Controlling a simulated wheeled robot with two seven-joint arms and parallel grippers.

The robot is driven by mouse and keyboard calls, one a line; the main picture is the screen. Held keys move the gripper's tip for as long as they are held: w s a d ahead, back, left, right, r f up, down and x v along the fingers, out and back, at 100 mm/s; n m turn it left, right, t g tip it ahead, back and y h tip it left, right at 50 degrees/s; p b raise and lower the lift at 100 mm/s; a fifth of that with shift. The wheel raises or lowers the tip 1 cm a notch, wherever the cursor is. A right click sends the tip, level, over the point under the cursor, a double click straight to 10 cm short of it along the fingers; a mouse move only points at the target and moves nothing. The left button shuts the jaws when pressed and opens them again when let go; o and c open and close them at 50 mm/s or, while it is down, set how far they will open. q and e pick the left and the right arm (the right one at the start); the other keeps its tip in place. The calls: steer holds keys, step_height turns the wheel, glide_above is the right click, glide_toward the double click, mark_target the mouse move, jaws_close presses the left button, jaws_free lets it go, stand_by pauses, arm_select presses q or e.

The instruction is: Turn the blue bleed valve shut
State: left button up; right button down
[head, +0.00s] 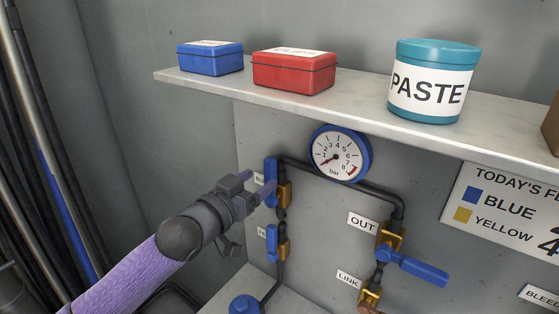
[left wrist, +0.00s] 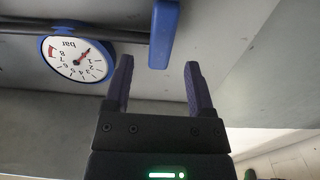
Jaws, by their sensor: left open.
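A blue lever handle (head: 270,172) stands upright on the upper left brass valve of the pipework, beside a label partly hidden by my gripper; only its first letters, seemingly "BL", show. My left gripper (head: 247,189) is open and empty in front of this valve, pointing at it from the left. In the left wrist view, a blue handle (left wrist: 163,35) hangs with its end between the two fingertips (left wrist: 159,62), with gaps on both sides. I see no contact, and depth is hard to judge. My right gripper is not in view.
A second blue handle (head: 272,242) sits just below. The OUT valve's blue lever (head: 418,268) points right. The LINK valve (head: 369,296) is under it. A gauge (head: 340,154) is above the pipes, and a shelf (head: 200,83) overhangs them with boxes and a paste tub (head: 433,55).

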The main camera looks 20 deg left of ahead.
mark_target(267, 174)
arm_select(q)
steer(key=x, duration=0.6)
steer(key=shift+w+f+b, duration=0.1)
steer(key=shift+w+b, duration=0.25)
steer(key=shift+b, duration=0.05)
jaws_close()
stand_by(0.9)
